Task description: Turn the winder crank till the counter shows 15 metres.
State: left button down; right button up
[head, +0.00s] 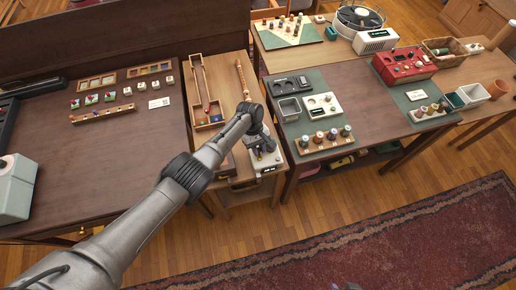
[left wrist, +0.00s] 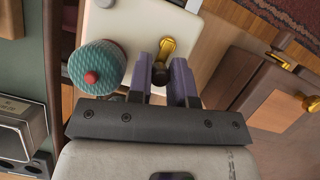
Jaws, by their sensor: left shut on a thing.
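The winder (head: 270,165) is a small pale box at the front end of the narrow middle table, mostly hidden by my arm in the head view. In the left wrist view its white top (left wrist: 118,25) carries a teal spool of yarn (left wrist: 101,66) with a red tip and a brass crank (left wrist: 167,47) with a dark knob (left wrist: 160,75). My left gripper (left wrist: 160,78) is shut on the crank knob, one purple finger on each side; it also shows in the head view (head: 261,143). The counter's reading cannot be made out. My right gripper is not in view.
Beside the winder, the right table holds a grey tin (head: 289,108), a white block with knobs (head: 321,106) and a rack of spools (head: 324,139). A wooden tray with rods (head: 206,118) lies behind my wrist. A red patterned rug (head: 380,240) covers the front floor.

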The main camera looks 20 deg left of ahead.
pick_arm(q)
jog(key=c, duration=1)
grip_release()
jog(key=shift+c, duration=0.2)
jog(key=p+v, duration=0.3)
jog(key=v, duration=1.1)
jog(key=shift+d, duration=0.1)
